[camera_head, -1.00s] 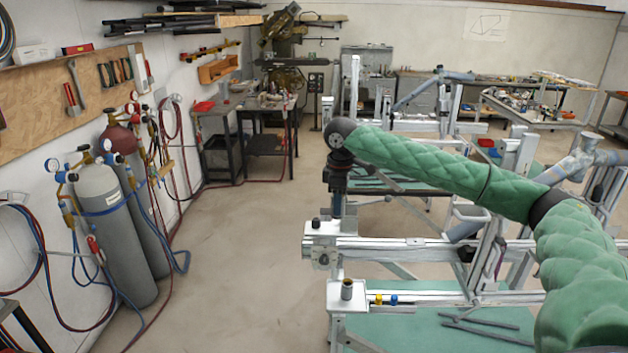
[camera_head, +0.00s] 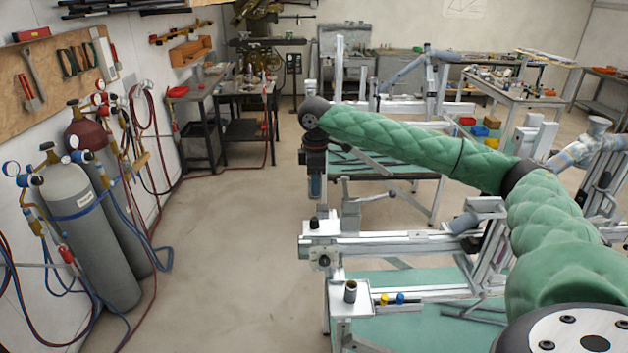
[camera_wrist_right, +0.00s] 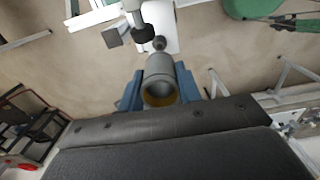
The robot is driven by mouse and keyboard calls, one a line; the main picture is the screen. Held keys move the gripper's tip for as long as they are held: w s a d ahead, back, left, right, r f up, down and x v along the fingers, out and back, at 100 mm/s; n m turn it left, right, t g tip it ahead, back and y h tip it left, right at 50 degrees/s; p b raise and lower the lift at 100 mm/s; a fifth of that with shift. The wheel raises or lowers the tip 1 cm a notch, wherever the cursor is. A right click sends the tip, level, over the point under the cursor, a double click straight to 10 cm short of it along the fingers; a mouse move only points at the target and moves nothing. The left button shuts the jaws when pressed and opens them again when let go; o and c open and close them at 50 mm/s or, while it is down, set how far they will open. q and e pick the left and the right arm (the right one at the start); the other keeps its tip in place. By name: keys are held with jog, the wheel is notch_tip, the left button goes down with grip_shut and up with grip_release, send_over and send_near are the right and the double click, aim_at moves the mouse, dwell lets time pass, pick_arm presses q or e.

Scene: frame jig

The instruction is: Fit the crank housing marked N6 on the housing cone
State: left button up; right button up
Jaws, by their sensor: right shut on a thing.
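My right gripper (camera_head: 315,188) hangs down at the end of the green-sleeved arm, beside the near frame jig's left end. In the right wrist view its blue fingers (camera_wrist_right: 160,92) are shut on a grey hollow cylinder, the crank housing (camera_wrist_right: 159,72), with a yellowish inside. No N6 mark is legible. Beyond the housing in that view is a small dark rounded piece (camera_wrist_right: 159,43), apart from it in the picture; I cannot tell whether it is the housing cone. In the head view a black knob (camera_head: 314,223) stands on the jig's end below the gripper. My left gripper is not in view.
A short open metal tube (camera_head: 350,291) stands on a white plate (camera_head: 352,307), with yellow (camera_head: 384,298) and blue (camera_head: 400,298) pieces to its right. The jig's rail (camera_head: 400,246) runs to the right. Gas cylinders (camera_head: 85,235) stand left; open floor lies between.

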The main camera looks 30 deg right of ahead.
jog(key=f, duration=0.3)
jog(key=shift+w+f, duration=0.2)
jog(key=shift+f, duration=0.85)
jog(key=shift+f, duration=2)
dwell(1.0)
jog(key=shift+s+r, duration=0.1)
jog(key=shift+r, duration=1.85)
dwell(0.5)
jog(key=shift+f, duration=0.65)
dwell(0.6)
